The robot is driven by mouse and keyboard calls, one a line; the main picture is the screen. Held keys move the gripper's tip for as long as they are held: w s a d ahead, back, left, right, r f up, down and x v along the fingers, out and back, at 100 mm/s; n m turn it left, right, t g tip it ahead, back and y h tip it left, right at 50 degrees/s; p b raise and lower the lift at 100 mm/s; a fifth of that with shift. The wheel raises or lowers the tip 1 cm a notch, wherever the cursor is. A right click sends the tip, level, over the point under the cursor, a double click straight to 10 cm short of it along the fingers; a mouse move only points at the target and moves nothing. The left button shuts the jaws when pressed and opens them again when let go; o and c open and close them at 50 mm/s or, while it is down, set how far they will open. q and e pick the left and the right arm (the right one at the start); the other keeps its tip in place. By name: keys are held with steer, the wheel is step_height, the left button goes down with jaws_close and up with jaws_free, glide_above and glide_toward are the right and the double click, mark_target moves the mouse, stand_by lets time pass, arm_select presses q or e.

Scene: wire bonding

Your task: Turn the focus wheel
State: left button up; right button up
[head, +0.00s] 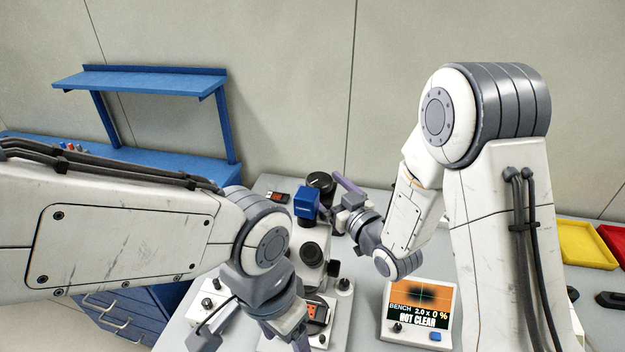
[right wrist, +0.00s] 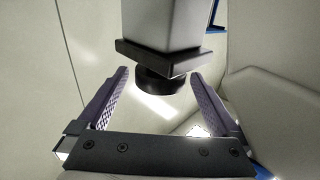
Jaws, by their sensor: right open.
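A black round wheel (head: 320,182) with a pale mark sits at the back of the white bonding machine, beside its blue block (head: 306,203). I take it for the focus wheel. Another dark round knob (head: 311,252) is on the machine's front. My right gripper (head: 337,196) is open next to the wheel. In the right wrist view, a black round part (right wrist: 160,84) under a dark square plate lies ahead between the open fingers (right wrist: 165,100); contact is not visible. My left gripper (head: 265,338) is low at the front, partly cut off; its jaw opening is unclear.
A display (head: 418,310) reads "BENCH 2.0 x 0% NOT CLEAR" over a blurred dark patch. A small dark device with a red face (head: 277,197) lies behind the machine. Yellow (head: 585,245) and red (head: 613,240) trays are at right; a blue shelf (head: 140,82) is at left.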

mark_target(312, 174)
steer(key=p+x, duration=0.1)
steer(key=x, duration=0.2)
steer(key=shift+w+a+r, duration=0.15)
steer(key=shift+w+a, duration=0.1)
steer(key=shift+w, duration=0.05)
steer(key=shift+w+a, duration=0.3)
steer(key=shift+w, duration=0.15)
steer(key=c, duration=1.3)
steer(key=shift+s+f+n+g+y+b, duration=0.1)
steer(key=shift+f+n+g+y+b, duration=0.15)
steer(key=shift+n+g+y+b, duration=0.55)
steer(key=n+g+y, duration=0.1)
steer(key=n+g+y+b, duration=0.1)
steer(key=shift+s+a+y, duration=0.15)
steer(key=shift+a+y, duration=0.05)
steer(key=shift+y, duration=0.1)
steer(key=n+g+y, duration=0.1)
steer(key=n+g+b, duration=0.1)
steer(key=shift+s+a+r+g+y, duration=0.1)
steer(key=shift+s+a+g+y, duration=0.1)
steer(key=shift+s+g+y, duration=0.15)
steer(key=shift+s+a+n+g+y, duration=0.15)
steer(key=shift+n+g+y, duration=0.5)
steer(key=shift+n+g, duration=0.6)
steer(key=shift+g, duration=0.5)
